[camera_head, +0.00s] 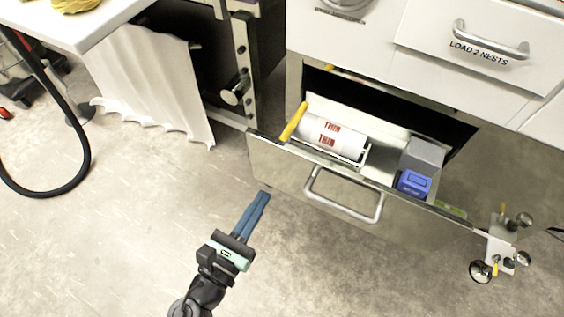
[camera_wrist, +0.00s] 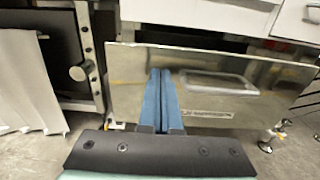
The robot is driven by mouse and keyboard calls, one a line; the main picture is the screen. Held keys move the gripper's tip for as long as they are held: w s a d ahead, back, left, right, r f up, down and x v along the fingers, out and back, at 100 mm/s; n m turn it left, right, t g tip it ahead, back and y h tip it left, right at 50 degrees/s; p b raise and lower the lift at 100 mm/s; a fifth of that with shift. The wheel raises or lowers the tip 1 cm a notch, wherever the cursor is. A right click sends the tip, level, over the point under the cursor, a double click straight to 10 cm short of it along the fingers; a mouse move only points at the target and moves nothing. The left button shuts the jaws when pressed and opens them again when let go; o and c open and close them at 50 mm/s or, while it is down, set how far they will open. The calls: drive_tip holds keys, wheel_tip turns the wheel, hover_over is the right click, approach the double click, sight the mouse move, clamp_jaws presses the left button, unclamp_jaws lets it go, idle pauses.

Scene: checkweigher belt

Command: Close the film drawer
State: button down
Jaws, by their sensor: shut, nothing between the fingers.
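The film drawer (camera_head: 290,172) stands pulled out low in the cabinet, with a shiny metal front and a bar handle (camera_head: 345,207). Inside it are a white roll with red "THIN" print (camera_head: 330,138), a yellow-handled item (camera_head: 294,121) and a blue and grey box (camera_head: 413,183). My gripper (camera_head: 264,194) has blue fingers, shut and empty, in front of the drawer at the left of its handle. In the wrist view the fingers (camera_wrist: 161,75) point at the drawer front (camera_wrist: 130,75), with the handle (camera_wrist: 215,85) to their right. I cannot tell whether the fingertips touch the front.
Above the drawer is a white drawer marked "LOAD 2 NESTS" (camera_head: 475,50). A metal post with a knob (camera_head: 236,88) and a hanging white sheet (camera_head: 150,90) stand at the left. Knobbed metal hardware (camera_head: 497,255) is at the lower right. The floor in front is clear.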

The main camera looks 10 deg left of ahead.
sight(290, 154)
drive_tip(key=b+x, duration=0.2)
drive_tip(key=x, duration=0.8)
drive_tip(key=shift+w, duration=0.1)
